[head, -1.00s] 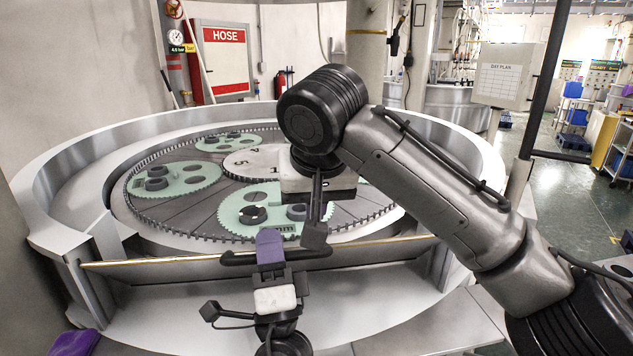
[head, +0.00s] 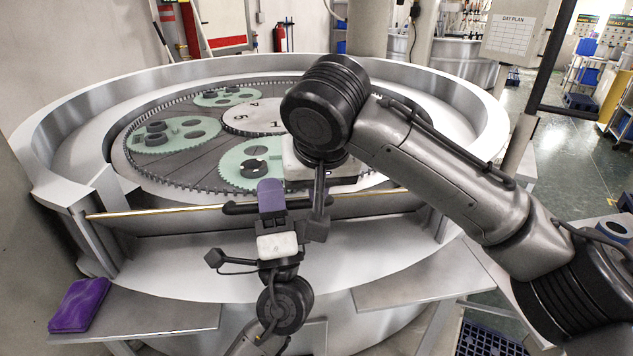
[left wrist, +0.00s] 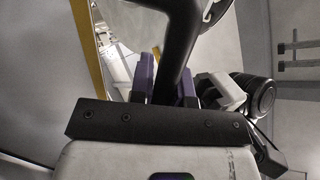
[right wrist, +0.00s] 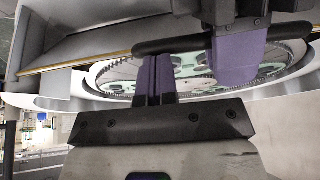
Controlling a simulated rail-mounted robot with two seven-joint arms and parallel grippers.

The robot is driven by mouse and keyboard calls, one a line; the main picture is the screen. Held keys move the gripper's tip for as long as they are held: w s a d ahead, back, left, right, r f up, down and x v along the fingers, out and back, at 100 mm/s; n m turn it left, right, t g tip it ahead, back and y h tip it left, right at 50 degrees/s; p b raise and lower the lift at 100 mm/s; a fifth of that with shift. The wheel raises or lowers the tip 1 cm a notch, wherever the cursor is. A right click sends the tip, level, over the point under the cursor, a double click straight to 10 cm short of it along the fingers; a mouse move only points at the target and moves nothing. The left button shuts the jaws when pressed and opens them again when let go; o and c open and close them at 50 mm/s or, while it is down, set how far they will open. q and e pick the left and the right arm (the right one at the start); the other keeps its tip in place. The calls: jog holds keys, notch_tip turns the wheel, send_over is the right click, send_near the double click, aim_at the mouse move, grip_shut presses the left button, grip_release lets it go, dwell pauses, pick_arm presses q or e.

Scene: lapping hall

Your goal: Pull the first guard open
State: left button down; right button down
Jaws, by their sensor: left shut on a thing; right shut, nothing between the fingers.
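The guard (head: 160,225) is a long panel with a gold-edged top across the front of the round machine. Its black bar handle (head: 237,208) runs along it and also shows in the left wrist view (left wrist: 178,35). My left gripper (head: 271,190) has its purple fingers shut on the handle, one on each side of the bar. My right gripper (right wrist: 156,62) reaches down from above, purple fingers together and empty, close to the handle's other end. I cannot tell whether they touch it.
The machine's ring wall (head: 85,110) surrounds a toothed plate with green geared discs (head: 175,135). A purple object (head: 80,305) lies on the left front ledge (head: 170,315). A dark upright post (head: 553,60) stands at right. My right arm crosses over the machine's right side.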

dwell(0.4)
pick_arm(q)
jog(key=c, duration=1.1)
grip_release()
jog(key=shift+s+f, duration=0.1)
